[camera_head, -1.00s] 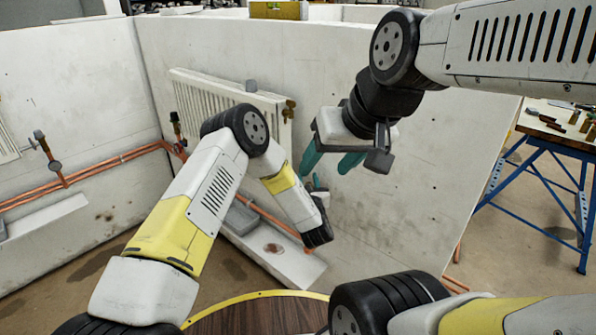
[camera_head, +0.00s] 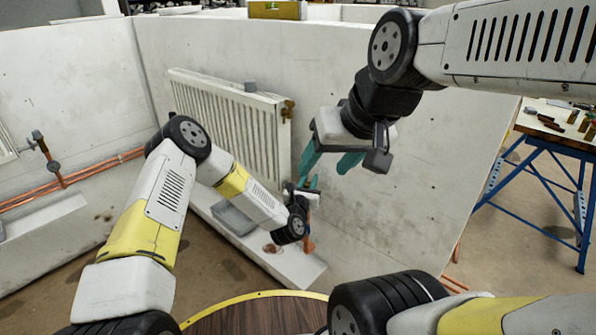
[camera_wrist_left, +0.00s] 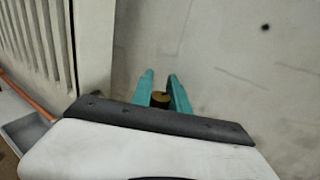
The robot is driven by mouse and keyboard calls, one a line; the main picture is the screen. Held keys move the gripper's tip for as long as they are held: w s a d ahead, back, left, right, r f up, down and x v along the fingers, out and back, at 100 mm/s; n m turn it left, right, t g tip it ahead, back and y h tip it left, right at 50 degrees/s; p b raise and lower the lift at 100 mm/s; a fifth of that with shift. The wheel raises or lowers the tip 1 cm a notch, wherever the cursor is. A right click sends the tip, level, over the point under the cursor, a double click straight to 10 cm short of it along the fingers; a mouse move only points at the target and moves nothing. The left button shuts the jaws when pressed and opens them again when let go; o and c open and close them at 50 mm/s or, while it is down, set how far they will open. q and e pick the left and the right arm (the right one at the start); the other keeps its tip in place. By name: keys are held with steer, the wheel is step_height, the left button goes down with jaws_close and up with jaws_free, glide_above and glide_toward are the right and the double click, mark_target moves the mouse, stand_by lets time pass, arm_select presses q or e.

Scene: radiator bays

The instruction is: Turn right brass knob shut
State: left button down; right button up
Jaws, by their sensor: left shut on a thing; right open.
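A white ribbed radiator (camera_head: 235,125) hangs on the pale wall. My left gripper (camera_head: 307,183) is low beside the radiator's right end, its teal fingers pointing up. In the left wrist view my left gripper (camera_wrist_left: 162,88) is shut on a small round brass knob (camera_wrist_left: 160,99), seen between its fingers. In the head view this knob is hidden. A separate brass fitting (camera_head: 288,109) is at the radiator's upper right. My right gripper (camera_head: 328,165) is open and empty, its teal fingers spread in front of the wall, above and right of my left gripper.
A grey tray (camera_head: 233,219) sits on a pale ledge (camera_head: 300,268) below the radiator. Copper pipes (camera_head: 90,178) run along the left wall. A blue-legged workbench (camera_head: 555,135) with small parts stands at the right. The wall right of the radiator is bare.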

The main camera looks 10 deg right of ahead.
arm_select(q)
steer(key=m+g+h, duration=0.1)
steer(key=h, duration=0.1)
steer(key=m+g+h, duration=0.2)
steer(key=shift+s+d+m+h, duration=0.15)
steer(key=shift+m+h, duration=0.15)
steer(key=shift+s+d+m+g+h, duration=0.2)
steer(key=shift+m+g+h, duration=0.55)
steer(key=shift+g, duration=0.25)
steer(key=shift+s+d+m+g+h, duration=0.15)
steer(key=shift+m+g+h, duration=0.55)
steer(key=shift+g, duration=0.3)
steer(key=shift+s+m+g, duration=0.1)
steer(key=shift+m+g, duration=0.15)
steer(key=shift+g, duration=0.05)
steer(key=c, duration=1.3)
jaws_free()
steer(key=shift+d, duration=0.1)
steer(key=v, duration=0.7)
steer(key=shift+s+a+f, duration=0.1)
steer(key=shift+s+a, duration=0.1)
steer(key=shift+a, duration=0.15)
